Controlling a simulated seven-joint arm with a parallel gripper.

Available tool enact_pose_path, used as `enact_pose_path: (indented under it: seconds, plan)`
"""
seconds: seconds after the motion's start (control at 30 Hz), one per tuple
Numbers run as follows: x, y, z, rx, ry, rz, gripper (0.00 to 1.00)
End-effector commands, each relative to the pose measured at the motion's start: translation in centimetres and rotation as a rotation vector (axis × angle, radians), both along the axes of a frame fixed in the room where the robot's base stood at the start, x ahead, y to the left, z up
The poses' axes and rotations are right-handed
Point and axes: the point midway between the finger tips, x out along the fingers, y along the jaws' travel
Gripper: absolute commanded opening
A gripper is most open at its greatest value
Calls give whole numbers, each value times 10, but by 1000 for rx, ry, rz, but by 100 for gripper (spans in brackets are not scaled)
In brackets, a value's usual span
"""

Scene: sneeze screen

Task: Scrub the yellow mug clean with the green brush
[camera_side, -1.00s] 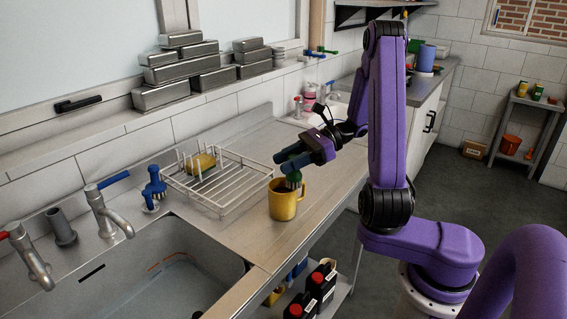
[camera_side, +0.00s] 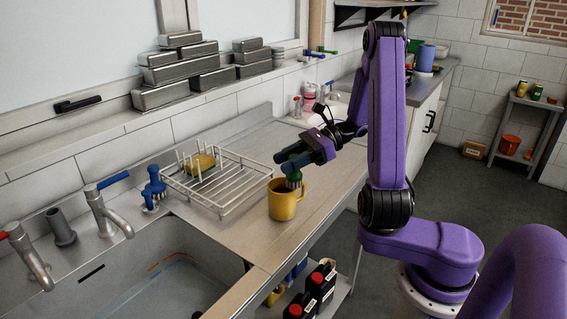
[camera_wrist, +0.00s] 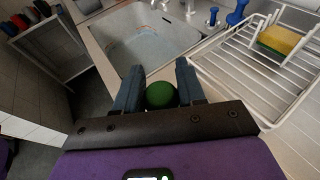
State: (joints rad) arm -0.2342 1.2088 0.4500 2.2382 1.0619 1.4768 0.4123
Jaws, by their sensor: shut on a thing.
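The yellow mug (camera_side: 285,204) stands upright on the metal counter, to the right of the wire rack. My gripper (camera_side: 286,164) is above the mug and shut on the green brush (camera_side: 294,176). The brush points down at the mug's opening; its lower end is at or inside the rim, and I cannot tell how deep. In the wrist view the round green top of the brush (camera_wrist: 161,95) sits between the two fingers of my gripper (camera_wrist: 160,85). The mug is hidden in that view.
The white wire rack (camera_side: 226,207) holds a yellow and green sponge (camera_side: 201,163). A blue brush (camera_side: 154,185) stands by the sink (camera_side: 150,270). Faucets (camera_side: 107,212) line the back edge. Red-capped dark bottles (camera_side: 318,283) sit on a shelf below the counter.

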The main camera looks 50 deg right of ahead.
Motion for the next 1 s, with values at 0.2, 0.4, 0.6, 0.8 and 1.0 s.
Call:
enact_pose_path:
  seconds: [0.2,0.4,0.6,0.8,1.0]
  plan:
    - [-1,-6,0,2,0,3,8]
    - [1,12,0,2,-1,3,8]
    - [4,30,0,1,0,3,8]
    - [2,13,0,0,-1,-2,8]
    - [0,-5,0,1,-1,-1,8]
